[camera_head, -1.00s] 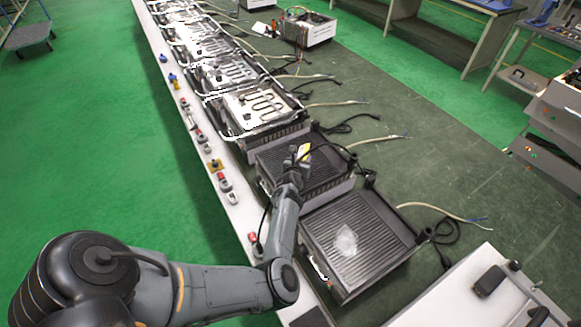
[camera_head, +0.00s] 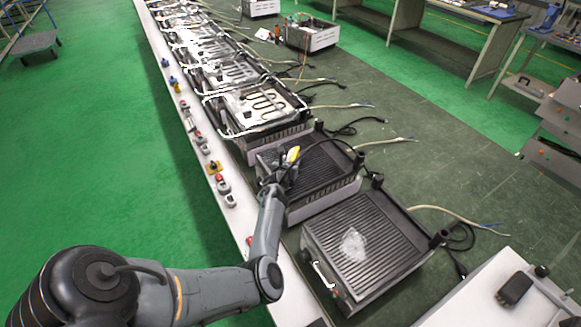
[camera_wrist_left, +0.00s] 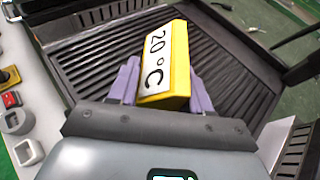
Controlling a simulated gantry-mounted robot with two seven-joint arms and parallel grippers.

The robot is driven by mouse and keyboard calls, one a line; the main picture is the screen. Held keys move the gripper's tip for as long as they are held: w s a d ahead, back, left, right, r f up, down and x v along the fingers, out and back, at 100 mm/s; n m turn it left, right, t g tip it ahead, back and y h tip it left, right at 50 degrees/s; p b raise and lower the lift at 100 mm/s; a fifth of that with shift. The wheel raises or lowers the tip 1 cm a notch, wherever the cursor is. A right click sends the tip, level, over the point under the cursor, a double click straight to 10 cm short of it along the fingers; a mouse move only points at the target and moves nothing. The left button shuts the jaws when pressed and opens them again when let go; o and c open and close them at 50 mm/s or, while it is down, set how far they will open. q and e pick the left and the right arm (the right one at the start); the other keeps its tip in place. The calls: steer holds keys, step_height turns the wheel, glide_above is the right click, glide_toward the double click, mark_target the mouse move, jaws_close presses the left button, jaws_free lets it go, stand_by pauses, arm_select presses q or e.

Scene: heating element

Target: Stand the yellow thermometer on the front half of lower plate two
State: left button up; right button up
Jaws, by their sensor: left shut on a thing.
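The yellow thermometer (camera_head: 292,154) has a white face reading 20 °C. It also shows large in the left wrist view (camera_wrist_left: 166,62). My left gripper (camera_head: 284,177) is shut on it, with a purple finger on either side in the wrist view (camera_wrist_left: 160,88). The gripper holds it over the left part of a dark ribbed plate (camera_head: 325,172), the second from the near end; the plate also shows in the wrist view (camera_wrist_left: 235,55). I cannot tell whether the thermometer touches the plate. My right gripper is not in view.
A nearer ribbed plate (camera_head: 385,235) carries a small clear item (camera_head: 353,245). Units with heating coils (camera_head: 262,106) line the bench beyond. Switches (camera_head: 213,167) sit along the white bench edge.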

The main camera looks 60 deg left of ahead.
arm_select(q)
steer(key=shift+f, duration=0.1)
steer(key=shift+f, duration=0.15)
steer(key=o, duration=1.2)
steer(key=shift+f, duration=0.1)
steer(key=shift+c, duration=0.2)
